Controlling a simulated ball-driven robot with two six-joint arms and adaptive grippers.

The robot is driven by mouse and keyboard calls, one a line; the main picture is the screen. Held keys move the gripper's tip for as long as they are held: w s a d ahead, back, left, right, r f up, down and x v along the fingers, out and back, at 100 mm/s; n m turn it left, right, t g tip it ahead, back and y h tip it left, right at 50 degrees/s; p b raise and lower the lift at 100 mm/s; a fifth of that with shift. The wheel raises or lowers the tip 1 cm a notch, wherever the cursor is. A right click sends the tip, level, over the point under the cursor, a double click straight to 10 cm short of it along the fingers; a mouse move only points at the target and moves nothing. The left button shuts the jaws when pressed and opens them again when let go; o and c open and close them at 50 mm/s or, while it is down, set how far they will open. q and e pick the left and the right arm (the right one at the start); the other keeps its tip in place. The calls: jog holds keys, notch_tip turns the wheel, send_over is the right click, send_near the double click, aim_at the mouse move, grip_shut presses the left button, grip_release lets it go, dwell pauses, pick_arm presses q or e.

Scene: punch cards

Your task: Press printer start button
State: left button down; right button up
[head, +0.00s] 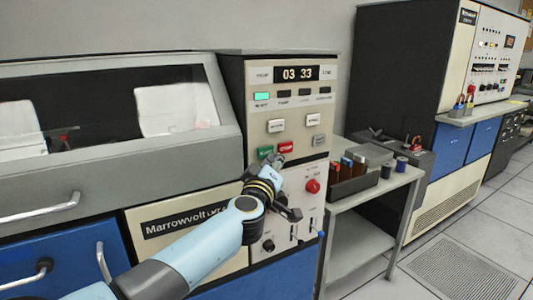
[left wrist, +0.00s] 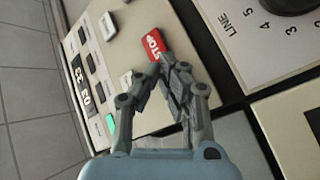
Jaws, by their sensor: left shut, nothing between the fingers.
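The printer's control panel (head: 300,115) carries a green button (head: 265,152), which appears to be the start button, beside a red stop button (head: 287,147). My left gripper (head: 279,160) is shut and empty, with its tips just below these two buttons. In the left wrist view, the closed fingertips (left wrist: 168,62) lie at the edge of the red stop button (left wrist: 153,45). The green button is not visible there, probably hidden by the fingers. I cannot tell whether the tips touch the panel. My right gripper is not in view.
The display (head: 297,73) reads 03 33 above a lit green lamp (head: 262,96). A red knob (head: 312,186) sits lower on the panel. Open floor lies further right.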

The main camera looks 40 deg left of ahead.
pick_arm(q)
jog(key=shift+a, duration=0.15)
jog(key=shift+w+a, duration=0.15)
jog(key=shift+a, duration=0.05)
jog(key=shift+w+a, duration=0.15)
jog(key=shift+a, duration=0.25)
dwell(0.6)
jog(key=shift+d+p, duration=0.15)
jog(key=shift+p, duration=0.2)
jog(key=shift+s+d, duration=0.35)
jog(key=shift+d, duration=0.25)
